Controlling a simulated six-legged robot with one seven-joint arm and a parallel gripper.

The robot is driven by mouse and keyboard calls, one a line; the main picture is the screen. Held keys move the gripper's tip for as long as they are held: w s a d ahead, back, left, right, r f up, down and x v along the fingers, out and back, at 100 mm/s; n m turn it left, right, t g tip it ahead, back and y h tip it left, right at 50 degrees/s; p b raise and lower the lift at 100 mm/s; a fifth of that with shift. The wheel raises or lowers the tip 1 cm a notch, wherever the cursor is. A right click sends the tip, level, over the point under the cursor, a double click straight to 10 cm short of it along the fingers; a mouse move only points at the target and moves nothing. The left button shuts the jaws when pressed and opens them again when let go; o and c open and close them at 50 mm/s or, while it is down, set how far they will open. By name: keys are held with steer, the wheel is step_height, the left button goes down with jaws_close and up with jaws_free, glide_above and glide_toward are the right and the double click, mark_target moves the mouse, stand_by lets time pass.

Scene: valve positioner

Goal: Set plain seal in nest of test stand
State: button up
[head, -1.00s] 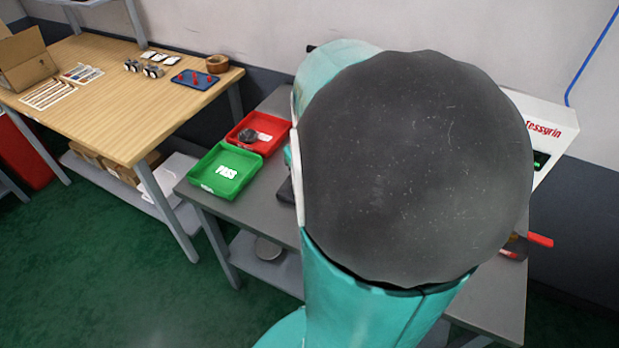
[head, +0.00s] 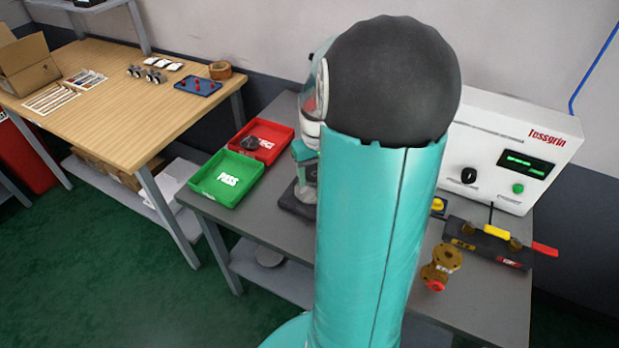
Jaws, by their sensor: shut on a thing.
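My arm rises through the middle of the head view and covers much of the grey bench. My gripper is hidden behind it, so its jaws and anything in them do not show. I cannot make out the plain seal anywhere. A dark base (head: 296,203) with an upright part stands on the bench just left of my arm. It may be the test stand, but my arm hides its right side and I see no nest. A teal part above it may belong to the stand or to my wrist; I cannot tell.
A green PASS tray (head: 228,180) and a red tray (head: 262,140) holding a dark part sit at the bench's left. Right of my arm are a white Tessgrin box (head: 505,145), a dark fixture (head: 485,243) with yellow and red handles, and a brass valve (head: 441,264). A wooden table (head: 120,120) stands left.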

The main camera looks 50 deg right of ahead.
glide_above(313, 192)
step_height(313, 192, down, 4)
steer(key=shift+s+f, duration=0.1)
steer(key=shift+s, duration=0.05)
steer(key=shift+f, duration=1.6)
steer(key=shift+f, duration=0.6)
steer(key=o, duration=1.3)
step_height(313, 192, up, 13)
steer(key=shift+r, duration=0.1)
